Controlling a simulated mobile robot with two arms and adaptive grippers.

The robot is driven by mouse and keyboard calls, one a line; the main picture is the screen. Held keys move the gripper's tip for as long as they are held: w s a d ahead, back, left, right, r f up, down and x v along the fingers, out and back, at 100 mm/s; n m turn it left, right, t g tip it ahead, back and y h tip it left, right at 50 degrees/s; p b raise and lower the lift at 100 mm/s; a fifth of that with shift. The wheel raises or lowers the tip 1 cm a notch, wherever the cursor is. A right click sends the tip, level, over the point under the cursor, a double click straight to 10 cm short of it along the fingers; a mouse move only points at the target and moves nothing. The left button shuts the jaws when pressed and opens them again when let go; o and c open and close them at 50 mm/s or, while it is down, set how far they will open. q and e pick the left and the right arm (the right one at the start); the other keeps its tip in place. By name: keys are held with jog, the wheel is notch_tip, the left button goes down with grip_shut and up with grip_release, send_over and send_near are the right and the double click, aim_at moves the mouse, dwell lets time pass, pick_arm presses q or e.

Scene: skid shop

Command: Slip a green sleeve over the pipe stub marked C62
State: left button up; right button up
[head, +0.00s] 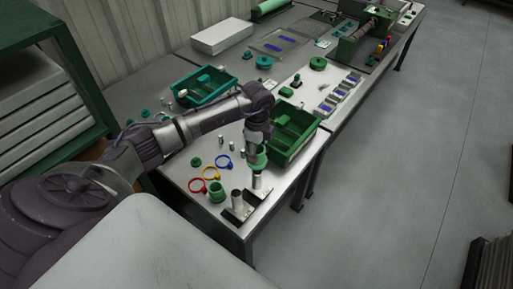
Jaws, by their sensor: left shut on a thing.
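My left gripper (257,151) reaches down from the left at the near end of the bench. It is shut on a green sleeve (258,161). The sleeve is at the top of a grey pipe stub (257,183); I cannot tell whether it is around the stub's top or just above it. A second pipe stub (237,201) stands to the left and nearer, bare. Both stubs are upright on dark bases. Their markings are too small to read, so I cannot tell which is C62. Another green sleeve (216,192) stands left of the bare stub. My right gripper is not in view.
A green bin (314,127) stands close right of the gripper. A teal bin (187,104) is farther back. The bench's front edge is near.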

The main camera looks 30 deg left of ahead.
pick_arm(q)
jog(key=shift+w+f+b, duration=0.2)
jog(key=shift+f+b, duration=0.3)
jog(key=shift+f, duration=0.3)
notch_tip(320, 180, down, 3)
jog(key=b, duration=0.2)
jog(key=shift+f+b, duration=0.2)
jog(key=shift+b, duration=0.1)
jog(key=shift+s, duration=0.1)
dwell(0.8)
jog(key=shift+f, duration=0.15)
jog(key=shift+f, duration=0.35)
